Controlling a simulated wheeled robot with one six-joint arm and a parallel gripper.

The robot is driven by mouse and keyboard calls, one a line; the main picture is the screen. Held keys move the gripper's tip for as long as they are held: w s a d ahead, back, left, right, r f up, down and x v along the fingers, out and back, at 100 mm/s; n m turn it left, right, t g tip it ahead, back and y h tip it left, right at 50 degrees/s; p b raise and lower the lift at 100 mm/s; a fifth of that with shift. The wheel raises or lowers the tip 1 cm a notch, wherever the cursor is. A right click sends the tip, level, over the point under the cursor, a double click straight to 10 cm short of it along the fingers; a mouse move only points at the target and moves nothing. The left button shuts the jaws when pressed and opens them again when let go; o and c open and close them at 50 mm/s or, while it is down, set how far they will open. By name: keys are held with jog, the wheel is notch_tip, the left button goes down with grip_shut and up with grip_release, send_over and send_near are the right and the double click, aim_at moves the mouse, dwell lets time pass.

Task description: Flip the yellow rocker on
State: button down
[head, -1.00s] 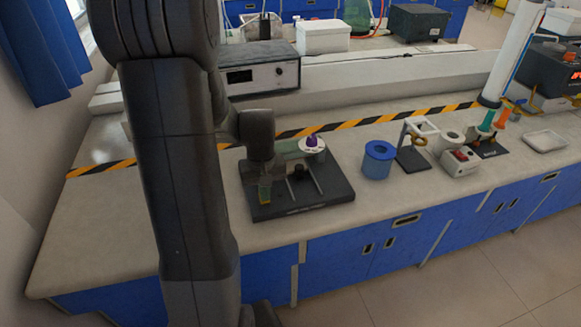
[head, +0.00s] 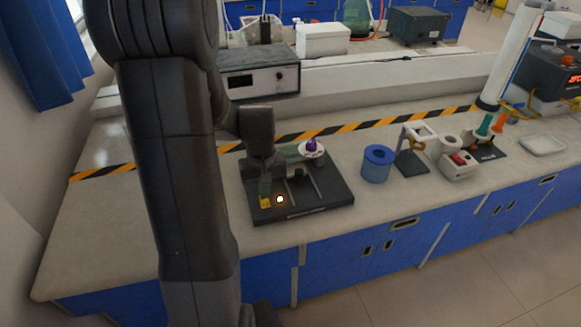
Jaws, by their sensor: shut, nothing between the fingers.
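The yellow rocker (head: 265,202) sits at the front left of a dark base plate (head: 325,205) on the bench. Only a small part of it shows under my gripper. A small round lamp (head: 280,199) just right of the rocker glows whitish-orange. My gripper (head: 264,187) points down over the rocker, shut and empty. Its tips are at or just above the rocker; I cannot tell whether they touch. The tilt of the rocker is too small to make out.
A purple object (head: 311,145) stands on a white disc at the plate's back right. A blue cylinder (head: 377,163), a dark stand (head: 411,158) and a white box with a red switch (head: 459,164) are further right. The bench front left is clear.

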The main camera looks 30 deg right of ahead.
aim_at(266, 205)
notch_tip(266, 205, up, 4)
jog(key=shift+p, duration=1.25)
jog(key=shift+f, duration=0.1)
notch_tip(266, 205, down, 7)
jog(key=b, duration=0.5)
